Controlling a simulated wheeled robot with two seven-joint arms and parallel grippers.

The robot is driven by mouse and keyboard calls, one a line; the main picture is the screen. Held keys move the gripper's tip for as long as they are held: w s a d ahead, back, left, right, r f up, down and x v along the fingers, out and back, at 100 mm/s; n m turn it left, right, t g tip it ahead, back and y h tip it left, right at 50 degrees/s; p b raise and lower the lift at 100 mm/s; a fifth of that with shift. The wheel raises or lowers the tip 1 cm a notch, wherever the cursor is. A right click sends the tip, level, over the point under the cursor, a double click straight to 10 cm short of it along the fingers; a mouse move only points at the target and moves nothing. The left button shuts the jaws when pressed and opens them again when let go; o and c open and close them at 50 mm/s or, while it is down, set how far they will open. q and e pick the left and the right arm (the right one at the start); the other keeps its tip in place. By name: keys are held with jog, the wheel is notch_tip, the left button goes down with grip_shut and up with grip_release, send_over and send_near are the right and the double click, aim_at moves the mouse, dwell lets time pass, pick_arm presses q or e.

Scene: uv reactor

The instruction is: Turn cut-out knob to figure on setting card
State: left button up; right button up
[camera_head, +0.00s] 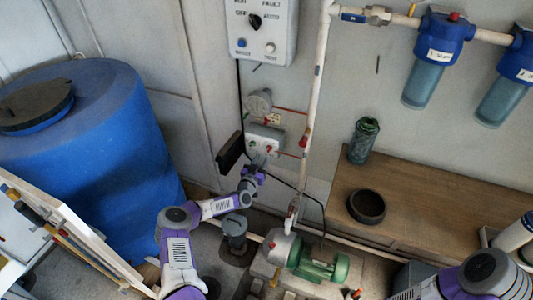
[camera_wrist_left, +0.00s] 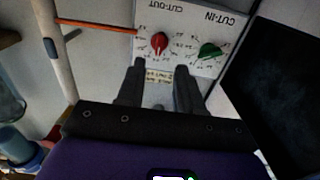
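The pressure switch box (camera_head: 264,138) is on the wall below the gauge, with two small knobs on its front. In the left wrist view its face (camera_wrist_left: 178,15) appears upside down. The red cut-out knob (camera_wrist_left: 159,41) and the green cut-in knob (camera_wrist_left: 209,52) each sit in a printed dial. A small cream card (camera_wrist_left: 159,76) with fine print, too small to read, shows between my fingers; it also shows above the box in the head view (camera_head: 272,119). My left gripper (camera_wrist_left: 160,66) is open, its fingers pointing at the box, apparently empty. My right gripper is out of view.
A black panel (camera_wrist_left: 272,75) stands close beside the box, also in the head view (camera_head: 230,152). A vertical white pipe (camera_head: 312,110) is right of the box. A green pump (camera_head: 315,262) is below. A wooden bench (camera_head: 430,200) is to the right.

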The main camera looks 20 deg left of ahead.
aim_at(268, 149)
pick_arm(q)
jog(key=w+b, duration=0.1)
jog(key=w, duration=0.1)
jog(key=w+b, duration=0.1)
jog(key=w, duration=0.1)
jog(key=shift+w+f, duration=0.2)
jog(key=shift+w, duration=0.15)
jog(key=shift+w+a+r+b, duration=0.15)
jog(key=shift+w+b, duration=0.3)
jog(key=shift+w, duration=0.3)
jog(key=shift+c, duration=0.4)
grip_shut()
